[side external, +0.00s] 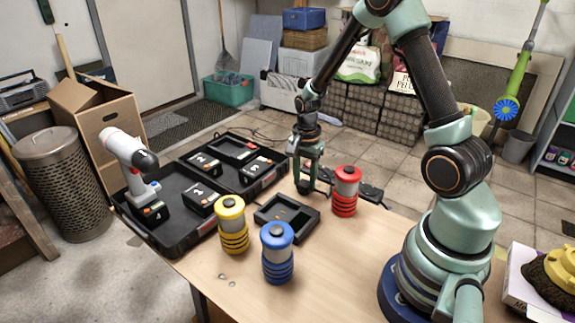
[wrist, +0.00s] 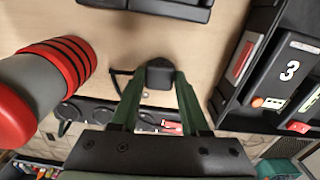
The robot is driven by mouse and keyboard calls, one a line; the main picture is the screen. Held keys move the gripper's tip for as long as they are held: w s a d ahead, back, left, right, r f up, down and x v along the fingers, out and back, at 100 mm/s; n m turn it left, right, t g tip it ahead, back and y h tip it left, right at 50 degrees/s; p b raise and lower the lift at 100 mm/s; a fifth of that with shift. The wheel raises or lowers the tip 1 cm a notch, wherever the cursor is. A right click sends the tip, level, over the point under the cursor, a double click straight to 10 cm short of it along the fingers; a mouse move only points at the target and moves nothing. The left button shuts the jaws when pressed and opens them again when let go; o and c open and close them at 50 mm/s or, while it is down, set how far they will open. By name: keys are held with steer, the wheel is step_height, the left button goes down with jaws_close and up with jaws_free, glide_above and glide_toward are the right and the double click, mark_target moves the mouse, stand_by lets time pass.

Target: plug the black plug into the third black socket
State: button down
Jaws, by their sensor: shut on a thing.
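My gripper (side external: 307,188) points down at the table's far edge, between the black case and the red canister. In the wrist view its green fingers (wrist: 160,78) are shut on the black plug (wrist: 158,70), with a dark cord beside it. The plug itself is hard to make out in the side view. A strip of round black sockets (wrist: 84,111) runs across the wrist view, partly behind my fingers. In the side view part of the strip (side external: 371,192) shows behind the red canister. I cannot tell which socket is the third, and the plug appears apart from the visible sockets.
The red canister (side external: 346,191) stands close right of my gripper. A black tray (side external: 265,215), yellow canister (side external: 232,225) and blue canister (side external: 277,253) are nearer the front. The open black case (side external: 170,232) holds a drill (side external: 128,160) and numbered batteries.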

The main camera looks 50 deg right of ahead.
mark_target(305, 183)
step_height(305, 183, up, 20)
steer(key=shift+f, duration=0.15)
stand_by(0.5)
steer(key=s+d+f+m, duration=0.1)
steer(key=d+f, duration=0.9)
steer(key=f, duration=0.2)
steer(key=shift+s+d, duration=0.15)
steer(key=shift+s, duration=0.1)
steer(key=shift+f, duration=2.85)
steer(key=shift+f, duration=0.55)
steer(key=shift+c, duration=1.6)
jaws_free()
